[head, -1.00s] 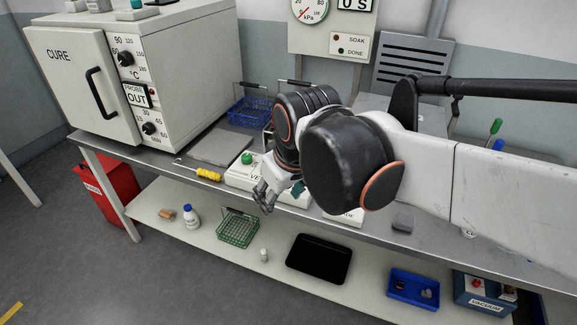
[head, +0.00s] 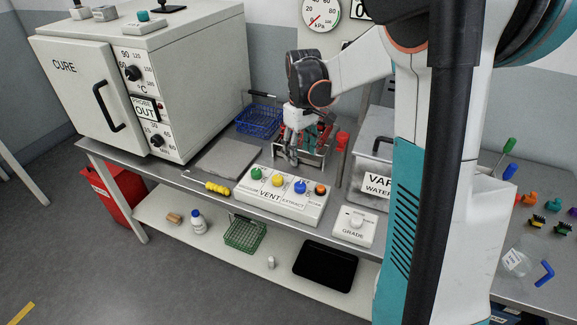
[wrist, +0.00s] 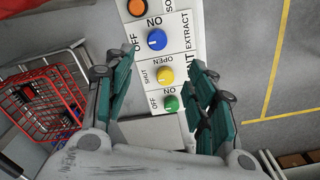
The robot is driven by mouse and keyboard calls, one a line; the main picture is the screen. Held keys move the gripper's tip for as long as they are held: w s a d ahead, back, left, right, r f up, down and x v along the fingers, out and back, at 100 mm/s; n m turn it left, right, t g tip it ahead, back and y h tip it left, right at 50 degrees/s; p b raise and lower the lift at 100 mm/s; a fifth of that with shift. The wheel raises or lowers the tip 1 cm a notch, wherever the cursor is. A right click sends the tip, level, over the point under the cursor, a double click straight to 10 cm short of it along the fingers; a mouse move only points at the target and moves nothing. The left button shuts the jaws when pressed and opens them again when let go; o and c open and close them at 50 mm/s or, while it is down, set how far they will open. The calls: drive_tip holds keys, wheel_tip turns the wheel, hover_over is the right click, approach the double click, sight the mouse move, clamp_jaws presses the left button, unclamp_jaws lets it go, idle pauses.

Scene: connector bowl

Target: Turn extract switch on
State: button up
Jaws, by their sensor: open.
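The switch panel (head: 282,198) is a pale box at the bench front with green, yellow, blue and orange knobs. The blue knob (head: 300,187) sits above the EXTRACT label. In the wrist view the blue knob (wrist: 157,39) lies between OFF and ON marks, with a pale pointer line too small to read surely. My gripper (head: 290,152) is open and empty, behind the panel and apart from the knobs. In the wrist view my gripper (wrist: 161,62) has its fingers spread on either side of the panel, with the yellow knob (wrist: 165,74) between them.
A wire rack with red items (head: 318,140) stands close behind my gripper. The grey VAPOR WATER box (head: 376,160) and GRADE dial box (head: 354,228) are to the right. A yellow-handled screwdriver (head: 216,187) and a flat grey plate (head: 226,158) lie left.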

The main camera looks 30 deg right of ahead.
sight(300, 184)
drive_tip(key=f+b, duration=0.1)
drive_tip(key=f, duration=0.3)
drive_tip(key=f+b, duration=0.2)
drive_tip(key=f, duration=0.3)
drive_tip(key=f+b, duration=0.1)
drive_tip(key=f, duration=0.4)
drive_tip(key=shift+w+d+b, duration=0.15)
drive_tip(key=shift+d+b, duration=0.15)
drive_tip(key=shift+b, duration=0.05)
drive_tip(key=c, duration=1.1)
